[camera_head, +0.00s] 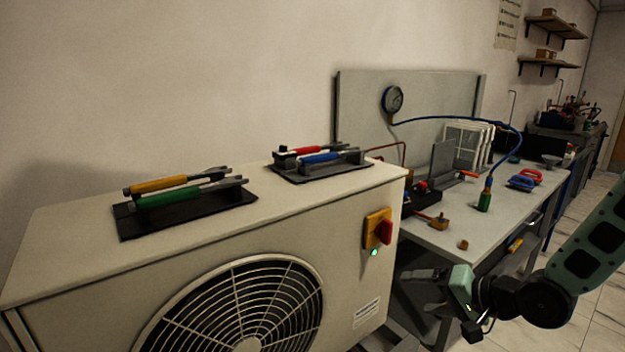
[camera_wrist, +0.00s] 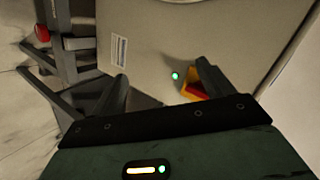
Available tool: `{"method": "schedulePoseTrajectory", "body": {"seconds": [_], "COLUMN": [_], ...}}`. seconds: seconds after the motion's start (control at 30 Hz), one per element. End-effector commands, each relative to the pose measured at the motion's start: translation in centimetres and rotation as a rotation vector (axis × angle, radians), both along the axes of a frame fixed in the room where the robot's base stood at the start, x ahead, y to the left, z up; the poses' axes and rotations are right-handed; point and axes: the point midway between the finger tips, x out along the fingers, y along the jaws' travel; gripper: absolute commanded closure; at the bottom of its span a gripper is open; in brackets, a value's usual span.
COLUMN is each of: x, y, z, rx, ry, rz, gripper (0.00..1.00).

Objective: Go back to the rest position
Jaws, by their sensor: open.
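My gripper (camera_head: 420,288) hangs at the lower right of the head view, in front of the right end of the grey fan unit (camera_head: 60,262). Its fingers point left. In the wrist view my gripper (camera_wrist: 160,85) has its two fingers spread apart with nothing between them. A red knob on a yellow plate, the switch (camera_head: 384,232), is on the unit's front face, above and left of my gripper in the head view. In the wrist view the switch (camera_wrist: 194,92) is partly hidden behind the right finger. A green lamp (camera_head: 374,252) glows below the switch.
A black tray (camera_head: 125,222) with yellow- and green-handled tools and another with red- and blue-handled tools lie on the unit. A workbench (camera_head: 500,238) with a gauge (camera_head: 392,99), blue hose and small parts stands behind my arm. Floor (camera_head: 595,260) shows at right.

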Motion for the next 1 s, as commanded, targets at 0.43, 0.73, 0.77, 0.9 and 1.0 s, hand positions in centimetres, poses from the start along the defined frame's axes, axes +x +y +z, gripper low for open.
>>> {"method": "schedulePoseTrajectory", "body": {"seconds": [0.43, 0.73, 0.77, 0.9, 1.0], "x": [-13.1, -24.5, -25.2, -26.8, -26.8], "y": [7.2, 9.3, 9.3, 9.4, 9.4], "z": [4.9, 9.8, 10.1, 10.6, 10.6], "rx": [-0.865, -1.011, -1.013, -1.017, -1.017], "ry": [0.158, 0.241, 0.247, 0.259, 0.259], "rz": [0.562, 0.916, 0.937, 0.989, 0.989], "gripper": [0.2, 0.2, 0.2, 0.2, 0.2]}}
